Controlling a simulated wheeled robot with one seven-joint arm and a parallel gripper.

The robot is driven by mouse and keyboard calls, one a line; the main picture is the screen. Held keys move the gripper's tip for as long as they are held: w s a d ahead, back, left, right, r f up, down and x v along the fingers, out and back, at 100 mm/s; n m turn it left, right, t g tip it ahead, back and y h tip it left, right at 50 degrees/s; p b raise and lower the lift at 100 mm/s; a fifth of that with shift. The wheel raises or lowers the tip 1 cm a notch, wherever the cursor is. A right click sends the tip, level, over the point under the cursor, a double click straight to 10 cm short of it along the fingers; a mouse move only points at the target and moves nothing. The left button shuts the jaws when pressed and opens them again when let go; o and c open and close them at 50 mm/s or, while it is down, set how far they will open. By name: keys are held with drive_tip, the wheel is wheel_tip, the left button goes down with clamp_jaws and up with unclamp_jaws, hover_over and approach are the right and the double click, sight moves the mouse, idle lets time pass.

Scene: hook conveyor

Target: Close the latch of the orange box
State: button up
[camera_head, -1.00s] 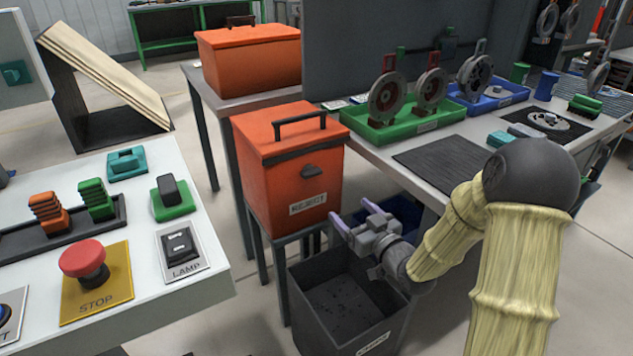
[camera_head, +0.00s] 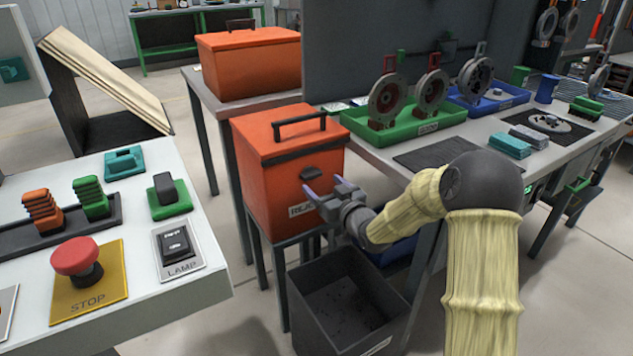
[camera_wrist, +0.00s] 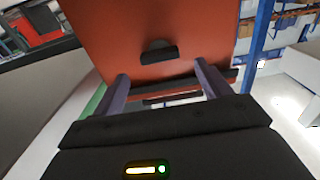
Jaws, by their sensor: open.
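The orange box (camera_head: 290,185) with a label on its front stands on a small table left of my arm. Its lid is down, with a dark handle (camera_head: 300,125) on top. The dark latch (camera_head: 313,173) is on the upper front face; it also shows in the wrist view (camera_wrist: 158,52). I cannot tell whether it is fastened. My gripper (camera_head: 325,187) is open and empty in front of the box, just below and right of the latch, and hides part of the label. In the wrist view the fingers (camera_wrist: 161,72) point toward the orange face.
A dark open bin (camera_head: 345,300) stands on the floor below my gripper. A second orange box (camera_head: 250,65) sits behind on a grey table. A workbench with a green tray (camera_head: 405,127) is to the right, a control panel with a stop button (camera_head: 77,262) to the left.

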sight(314, 176)
drive_tip(key=shift+b+x, duration=0.3)
drive_tip(key=shift+x, duration=2)
drive_tip(key=c, duration=1)
